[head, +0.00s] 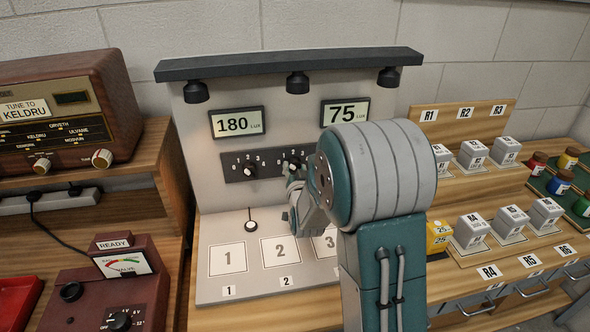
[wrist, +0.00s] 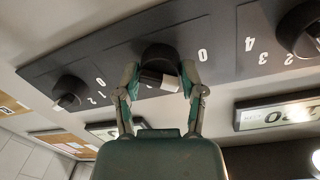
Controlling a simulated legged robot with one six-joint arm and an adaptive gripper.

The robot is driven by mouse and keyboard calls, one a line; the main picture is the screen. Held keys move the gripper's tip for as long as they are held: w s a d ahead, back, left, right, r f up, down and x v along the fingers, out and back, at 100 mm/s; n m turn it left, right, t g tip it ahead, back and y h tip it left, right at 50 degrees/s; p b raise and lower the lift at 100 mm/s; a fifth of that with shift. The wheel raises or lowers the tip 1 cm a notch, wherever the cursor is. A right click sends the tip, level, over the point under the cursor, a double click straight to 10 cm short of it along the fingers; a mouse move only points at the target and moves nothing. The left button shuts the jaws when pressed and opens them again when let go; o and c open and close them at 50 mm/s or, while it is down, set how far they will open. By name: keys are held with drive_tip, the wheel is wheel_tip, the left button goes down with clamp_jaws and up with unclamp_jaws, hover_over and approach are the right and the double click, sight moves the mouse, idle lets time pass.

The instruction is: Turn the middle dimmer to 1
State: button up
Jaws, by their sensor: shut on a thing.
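The black dimmer panel (head: 240,166) is on the upright grey board under two lux displays. The middle dimmer (wrist: 160,55) is a black knob with a white pointer mark. My gripper (wrist: 162,80) is shut on it, one finger on each side; the wrist view is upside down. The white mark points to the picture's bottom, slightly right; a 0 stands right of the knob. The exact setting cannot be told. In the head view my gripper (head: 294,180) is at the middle dimmer (head: 294,163), and my arm hides the right dimmer. The left dimmer (head: 250,170) is clear.
The left display (head: 236,123) reads 180 and the second display (head: 345,112) reads 75. Black lamps hang from the top rail (head: 290,62). Numbered squares (head: 228,260) lie on the base below. Labelled grey blocks (head: 474,153) stand at right, a radio (head: 70,115) at left.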

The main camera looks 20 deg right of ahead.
drive_tip(key=shift+r+m, duration=0.1)
drive_tip(key=shift+m, duration=1.1)
drive_tip(key=o, duration=1.1)
drive_tip(key=shift+w, duration=0.15)
drive_tip(key=shift+o, duration=0.2)
drive_tip(key=v, duration=0.7)
drive_tip(key=shift+s, duration=0.25)
drive_tip(key=shift+a, duration=0.1)
